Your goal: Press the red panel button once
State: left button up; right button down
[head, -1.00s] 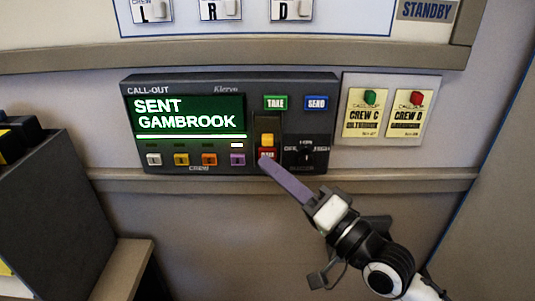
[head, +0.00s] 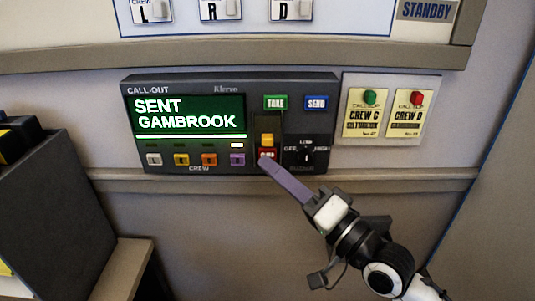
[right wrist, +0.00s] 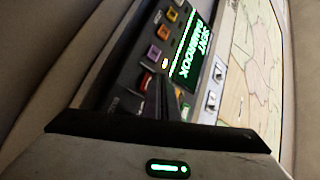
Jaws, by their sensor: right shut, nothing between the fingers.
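The red panel button (head: 267,154) sits low on the dark call-out panel (head: 185,83), just below a yellow piece (head: 267,139). My right gripper (head: 265,162) is shut and empty, with long purple-grey fingers slanting up from the lower right. Its tip overlaps the lower left part of the red button in the head view. I cannot tell whether it touches or presses the button. The left gripper is not in view.
A green screen (head: 188,112) reads "SENT GAMBROOK". Coloured crew buttons (head: 209,160) lie left of the red button. Green (head: 276,103) and blue (head: 316,103) buttons are above, and a dial (head: 306,157) is to the right. Crew cards (head: 366,120) hang further right.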

jog(key=shift+w, duration=0.15)
jog(key=shift+w, duration=0.3)
jog(key=shift+w+b, duration=0.3)
jog(key=shift+w, duration=0.05)
dwell(0.5)
dwell(0.4)
jog(key=shift+s+p, duration=0.6)
jog(key=shift+s, duration=0.2)
jog(key=s+p, duration=0.3)
jog(key=s, duration=0.2)
